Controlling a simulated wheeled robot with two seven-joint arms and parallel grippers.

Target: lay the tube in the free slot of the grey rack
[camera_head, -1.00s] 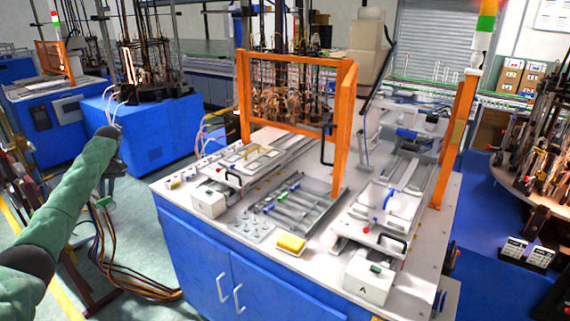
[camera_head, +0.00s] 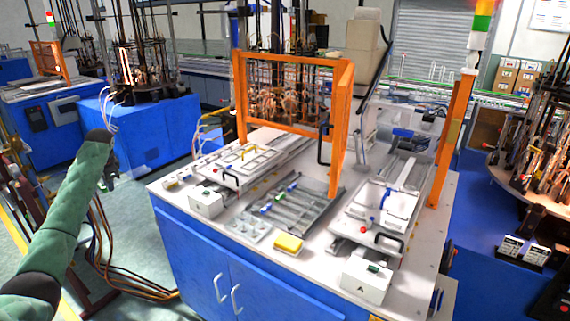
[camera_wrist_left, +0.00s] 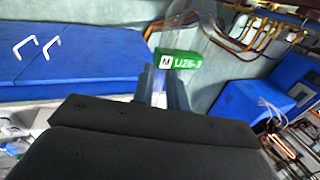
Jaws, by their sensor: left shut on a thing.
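The grey rack (camera_head: 314,218) lies on the white top of the blue cabinet, with tubes carrying green and blue labels in some slots. Its free slot is too small to make out surely. My left gripper (camera_head: 111,178) is left of the cabinet, over the floor and well away from the rack. In the left wrist view my left gripper (camera_wrist_left: 162,80) is shut on a clear tube (camera_wrist_left: 207,28) with a green label (camera_wrist_left: 180,60) reading M U26-3. The tube is hard to see in the head view. My right gripper is in neither view.
A yellow block (camera_head: 289,243) lies in front of the rack. An orange frame (camera_head: 340,130) stands behind it. Fixtures with black handles flank the rack, one at left (camera_head: 243,160) and one at right (camera_head: 372,222). Floor is open between my left arm and the cabinet.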

